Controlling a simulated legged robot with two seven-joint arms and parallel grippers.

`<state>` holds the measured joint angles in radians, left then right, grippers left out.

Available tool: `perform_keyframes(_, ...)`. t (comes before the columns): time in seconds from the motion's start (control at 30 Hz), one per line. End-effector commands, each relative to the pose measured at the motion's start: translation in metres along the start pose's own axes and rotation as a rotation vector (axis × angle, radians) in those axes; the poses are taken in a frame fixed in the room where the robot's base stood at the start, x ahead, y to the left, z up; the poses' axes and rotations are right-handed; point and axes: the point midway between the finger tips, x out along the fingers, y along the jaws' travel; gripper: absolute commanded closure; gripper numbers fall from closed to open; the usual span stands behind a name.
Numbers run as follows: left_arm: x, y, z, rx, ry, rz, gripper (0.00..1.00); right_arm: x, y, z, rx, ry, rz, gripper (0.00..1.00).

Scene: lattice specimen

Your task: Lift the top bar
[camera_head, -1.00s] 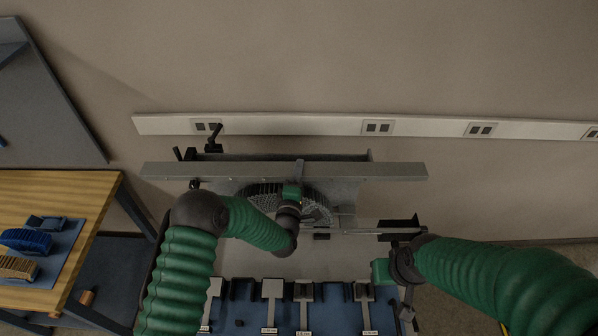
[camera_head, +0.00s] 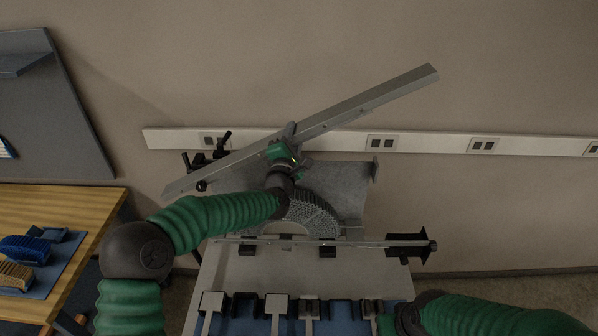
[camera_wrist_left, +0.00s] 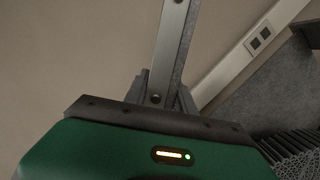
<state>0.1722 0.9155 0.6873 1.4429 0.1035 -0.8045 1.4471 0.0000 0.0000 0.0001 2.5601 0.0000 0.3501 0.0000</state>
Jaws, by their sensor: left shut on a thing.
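The top bar (camera_head: 370,98) is a long grey metal bar. In the head view it is raised and tilted, its right end high against the wall and its left end low. My left gripper (camera_head: 290,133) is shut on the bar near its middle. In the left wrist view the bar (camera_wrist_left: 172,45) runs up and away from between the fingers (camera_wrist_left: 158,95). The grey lattice specimen (camera_head: 308,212), with a curved ribbed shape, sits below the bar, apart from it. My right arm is at the lower right of the head view; its fingertips cannot be made out.
A grey plate (camera_head: 345,175) stands behind the specimen. A thin rail (camera_head: 370,243) crosses in front of it. Black clamps (camera_head: 205,160) are close to the bar's left end. A holder row (camera_head: 340,308) lies at the front. A wooden table (camera_head: 60,205) is at the left.

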Motion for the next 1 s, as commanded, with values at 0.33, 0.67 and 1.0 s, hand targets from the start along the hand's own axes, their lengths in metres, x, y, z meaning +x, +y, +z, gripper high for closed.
perform_keyframes(0.33, -0.002, 0.072, -0.006, -0.222, -0.007, 0.044, 1.0, 0.036, 0.0, 0.008, 0.0, 0.0, 0.0, 0.64)
perform_keyframes(0.67, -0.003, 0.1, -0.012, -0.309, -0.007, 0.056, 1.0, 0.045, 0.0, 0.011, 0.0, 0.0, 0.0, 0.64)
perform_keyframes(1.0, -0.003, 0.102, -0.013, -0.314, -0.006, 0.057, 1.0, 0.045, 0.0, 0.011, 0.0, 0.0, 0.0, 0.64)
